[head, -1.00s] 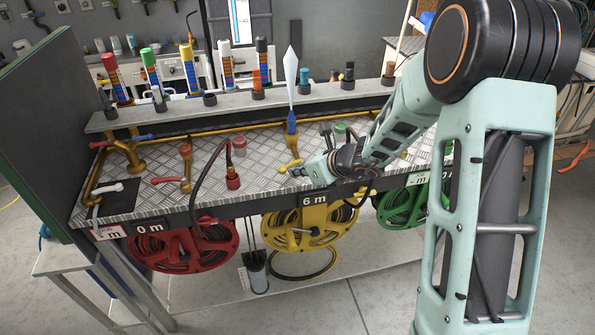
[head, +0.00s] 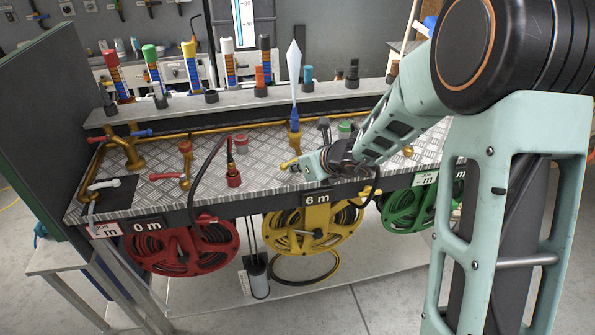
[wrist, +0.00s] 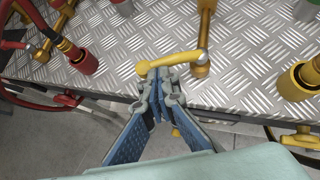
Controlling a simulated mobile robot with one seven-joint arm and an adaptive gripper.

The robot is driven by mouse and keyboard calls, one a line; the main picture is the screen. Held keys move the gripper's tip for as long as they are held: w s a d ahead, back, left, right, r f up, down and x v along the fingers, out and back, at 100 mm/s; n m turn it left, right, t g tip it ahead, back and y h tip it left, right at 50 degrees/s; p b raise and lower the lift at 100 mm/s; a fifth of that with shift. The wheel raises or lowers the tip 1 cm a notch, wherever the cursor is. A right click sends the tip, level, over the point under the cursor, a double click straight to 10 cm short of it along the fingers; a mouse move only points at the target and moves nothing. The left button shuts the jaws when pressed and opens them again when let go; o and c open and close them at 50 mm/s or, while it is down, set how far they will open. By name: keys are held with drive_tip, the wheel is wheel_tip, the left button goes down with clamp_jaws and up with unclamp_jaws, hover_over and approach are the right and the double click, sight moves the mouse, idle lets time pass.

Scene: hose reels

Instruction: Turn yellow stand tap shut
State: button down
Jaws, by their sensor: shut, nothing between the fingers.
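The yellow tap lever (head: 288,163) shows in the head view just left of my gripper (head: 302,167), on the metal tread-plate bench top. In the wrist view the yellow lever (wrist: 172,61) runs left to right from a rounded yellow end to the top of a brass stand (wrist: 203,38). My gripper (wrist: 159,76) is shut and empty, its tips right against or just short of the lever near its rounded end. I cannot tell whether they touch. In the head view my arm hides part of the bench near the tap.
A red-handled tap (head: 168,176) and a red hose fitting (head: 233,177) stand to the left. Red (head: 180,250), yellow (head: 345,222) and green (head: 400,212) hose reels hang below the bench edge. A blue fitting with a pale spike (head: 295,85) rises behind the tap.

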drive_tip(key=shift+w+a+f+m+t+h+b, duration=0.1)
drive_tip(key=shift+a+f+m+t+h+b, duration=0.2)
drive_tip(key=shift+b, duration=0.6)
drive_tip(key=shift+a+r+m+t+h+b, duration=0.1)
drive_tip(key=shift+a+m+h+b, duration=0.3)
drive_tip(key=shift+b, duration=0.5)
drive_tip(key=shift+w+d, duration=0.1)
drive_tip(key=shift+w, duration=0.05)
drive_tip(key=shift+w+a+r+b, duration=0.15)
drive_tip(key=shift+w+a+b, duration=0.2)
drive_tip(key=shift+a+b, duration=0.3)
